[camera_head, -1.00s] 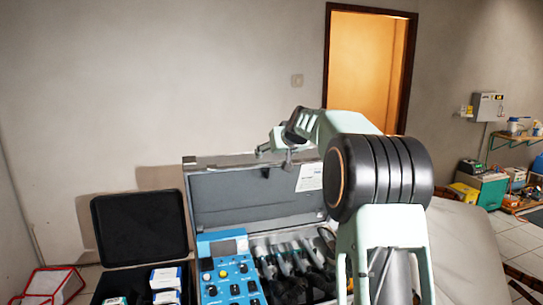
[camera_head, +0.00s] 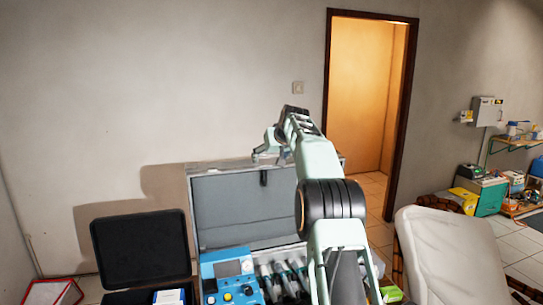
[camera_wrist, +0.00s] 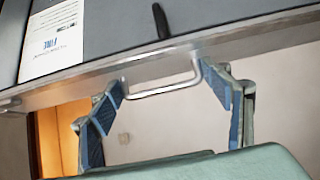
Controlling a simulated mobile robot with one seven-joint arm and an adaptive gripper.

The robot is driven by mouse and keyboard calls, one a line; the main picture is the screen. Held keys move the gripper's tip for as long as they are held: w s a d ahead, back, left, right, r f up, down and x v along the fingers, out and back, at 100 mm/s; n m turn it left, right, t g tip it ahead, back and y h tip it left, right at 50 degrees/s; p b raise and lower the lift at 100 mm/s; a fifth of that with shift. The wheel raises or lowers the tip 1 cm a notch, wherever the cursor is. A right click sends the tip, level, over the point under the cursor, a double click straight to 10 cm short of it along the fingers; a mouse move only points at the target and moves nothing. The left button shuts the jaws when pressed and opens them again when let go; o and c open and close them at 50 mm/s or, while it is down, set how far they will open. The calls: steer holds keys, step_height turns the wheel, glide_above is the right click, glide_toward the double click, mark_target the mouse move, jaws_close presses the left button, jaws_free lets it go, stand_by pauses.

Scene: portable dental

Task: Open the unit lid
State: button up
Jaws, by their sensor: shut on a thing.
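The unit is a grey case with its lid (camera_head: 235,207) raised, standing up behind the open base. In the wrist view the lid's grey inner face (camera_wrist: 225,18) and metal rim cross the top, with a wire handle (camera_wrist: 165,92) below the rim. My gripper (camera_head: 268,150) is at the lid's top edge. In the wrist view its blue-padded fingers (camera_wrist: 168,88) sit on either side of the handle, and it is shut on the handle. The exact contact is hard to see. My arm hides the lid's right part in the head view.
A blue control box (camera_head: 231,277) and several handpieces (camera_head: 283,278) lie in the unit's base. An open black case (camera_head: 141,248) stands to the left. A white chair (camera_head: 450,255) is at the right. A wall is behind the lid, with a doorway (camera_head: 365,100) right of it.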

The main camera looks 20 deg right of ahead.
steer(key=shift+w+d+r+p, duration=0.1)
steer(key=shift+w+r+p, duration=0.15)
steer(key=shift+w, duration=0.4)
steer(key=shift+w+d+r+p, duration=0.1)
steer(key=shift+w+r+p, duration=0.1)
steer(key=shift+w, duration=0.4)
steer(key=o, duration=1.4)
steer(key=shift+s+f, duration=0.1)
steer(key=shift+f, duration=0.1)
steer(key=v, duration=1.2)
steer(key=shift+s, duration=0.1)
steer(key=shift+s+f, duration=0.1)
